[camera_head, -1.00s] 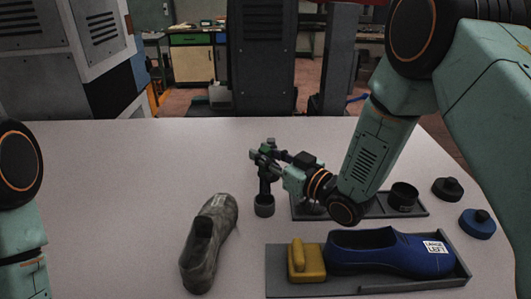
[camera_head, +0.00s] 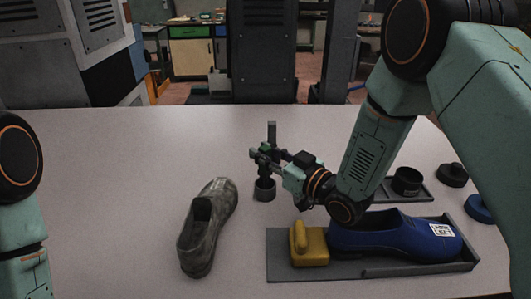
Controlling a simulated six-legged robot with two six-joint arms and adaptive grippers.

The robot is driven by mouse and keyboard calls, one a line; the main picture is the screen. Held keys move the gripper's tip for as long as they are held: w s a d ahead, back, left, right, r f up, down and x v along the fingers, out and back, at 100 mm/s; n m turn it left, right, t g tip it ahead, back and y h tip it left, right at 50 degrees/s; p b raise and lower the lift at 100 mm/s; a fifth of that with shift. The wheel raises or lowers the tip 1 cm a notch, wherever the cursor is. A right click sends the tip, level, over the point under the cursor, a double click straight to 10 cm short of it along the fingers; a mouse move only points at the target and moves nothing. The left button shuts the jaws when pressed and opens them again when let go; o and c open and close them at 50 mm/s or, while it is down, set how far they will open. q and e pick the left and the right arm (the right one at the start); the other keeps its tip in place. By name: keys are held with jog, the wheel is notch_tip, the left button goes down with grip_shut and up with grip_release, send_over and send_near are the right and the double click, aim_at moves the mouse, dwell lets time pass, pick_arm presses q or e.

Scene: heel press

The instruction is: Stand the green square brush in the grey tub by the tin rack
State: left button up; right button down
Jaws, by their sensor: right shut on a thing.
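My right gripper (camera_head: 262,155) is shut over the grey tub and grips the brush, largely hidden by the fingers. A dark upright bar, seemingly the brush's handle (camera_head: 272,131), rises above the fingers. Its green colour cannot be told from the gripper's green parts. The small dark grey tub (camera_head: 264,194) stands on the table just below the gripper. Whether the brush's lower end is inside the tub is not clear. The tin rack (camera_head: 423,193) is a low grey tray to the right, partly behind my right arm, with an open black tin (camera_head: 407,179). My left gripper is out of view.
A grey worn shoe (camera_head: 207,228) lies left of the tub. In front, a grey tray (camera_head: 370,270) holds a blue shoe (camera_head: 395,238) and a yellow block (camera_head: 309,246). A black lid (camera_head: 452,175) and a blue lid (camera_head: 482,209) lie at right. The table's left is clear.

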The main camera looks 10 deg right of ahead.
jog(key=c, duration=1.5)
grip_release()
jog(key=o, duration=0.5)
jog(key=shift+w, duration=0.1)
jog(key=shift+c, duration=0.2)
jog(key=shift+r, duration=0.1)
notch_tip(320, 180, up, 9)
jog(key=shift+r, duration=0.4)
